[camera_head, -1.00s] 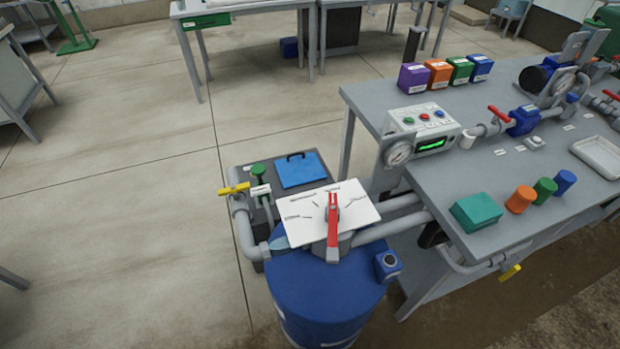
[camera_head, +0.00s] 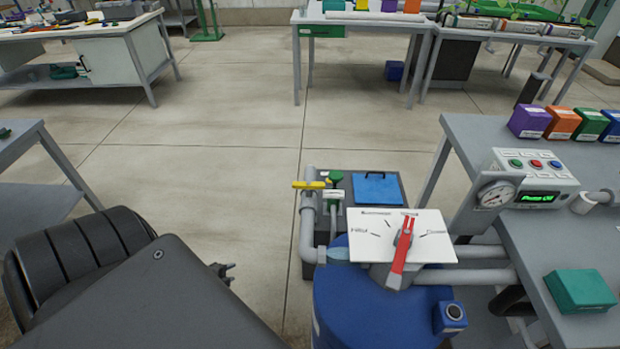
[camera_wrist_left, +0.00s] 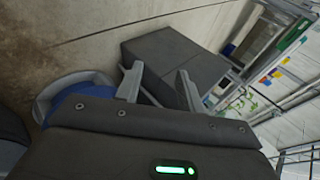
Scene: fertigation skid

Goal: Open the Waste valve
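A yellow-handled valve (camera_head: 309,185) sits on top of a grey pipe at the left of the skid. A green-knobbed valve (camera_head: 334,177) with a white tag stands just right of it. I cannot read which one is marked Waste. A red selector lever (camera_head: 402,252) lies over a white labelled plate (camera_head: 365,235) on the blue drum (camera_head: 360,305). My left gripper (camera_head: 222,272) is left of the drum and pipe, apart from them and partly hidden by my arm. In the left wrist view its fingers (camera_wrist_left: 158,88) are spread with nothing held. My right gripper is not in view.
A grey bench (camera_head: 540,225) at the right carries a gauge panel (camera_head: 535,175) and a teal box (camera_head: 580,290). A blue-topped dark box (camera_head: 376,189) stands behind the plate. Grey pipes run from the drum area to the bench. The floor left of the pipe is clear.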

